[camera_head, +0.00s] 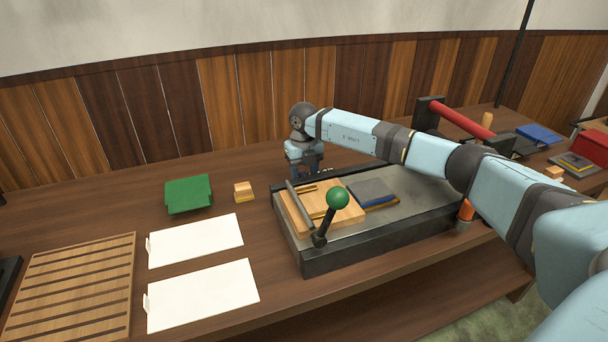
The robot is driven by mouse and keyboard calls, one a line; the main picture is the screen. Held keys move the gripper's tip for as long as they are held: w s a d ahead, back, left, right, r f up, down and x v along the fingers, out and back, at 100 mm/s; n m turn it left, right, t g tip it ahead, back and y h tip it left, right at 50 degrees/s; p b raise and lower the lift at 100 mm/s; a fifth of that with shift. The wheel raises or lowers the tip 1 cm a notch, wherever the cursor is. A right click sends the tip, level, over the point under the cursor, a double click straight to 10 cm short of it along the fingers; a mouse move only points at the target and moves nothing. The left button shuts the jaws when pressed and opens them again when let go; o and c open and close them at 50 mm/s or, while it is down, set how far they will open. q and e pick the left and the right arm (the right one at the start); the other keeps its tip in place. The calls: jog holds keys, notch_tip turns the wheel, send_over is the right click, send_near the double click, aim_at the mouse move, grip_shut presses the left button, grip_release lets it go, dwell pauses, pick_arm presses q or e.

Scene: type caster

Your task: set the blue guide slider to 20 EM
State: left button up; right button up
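The type caster (420,212) is a low dark box with a grey metal top on the table. A wooden block (322,212) lies on its left part, with a green-knobbed lever (338,197) in front. My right gripper (305,172) is at the caster's back left edge, pointing down, with its arm reaching in from the right. Its fingertips are small and dark, and I cannot tell whether they are open or hold anything. Small pale marks show on the back rail (330,171) beside it. I cannot make out the blue guide slider. My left gripper is not in view.
Left on the table are a green block (188,194), a small wooden block (244,191), two white sheets (201,294) and a slatted wooden rack (72,290). A red-handled device (462,119) stands behind my arm.

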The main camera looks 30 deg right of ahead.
jog(key=shift+f, duration=0.45)
jog(key=shift+c, duration=0.2)
grip_shut()
jog(key=shift+s+d+p, duration=0.1)
jog(key=shift+s+d, duration=0.1)
jog(key=shift+d, duration=0.55)
jog(key=shift+s+d+p, duration=0.15)
jog(key=shift+d, duration=0.6)
jog(key=shift+s+d+p, duration=0.1)
jog(key=shift+s+d, duration=0.1)
jog(key=shift+d, duration=0.55)
jog(key=shift+o, duration=0.2)
grip_release()
jog(key=shift+a, duration=0.1)
notch_tip(320, 180, up, 14)
jog(key=p, duration=0.1)
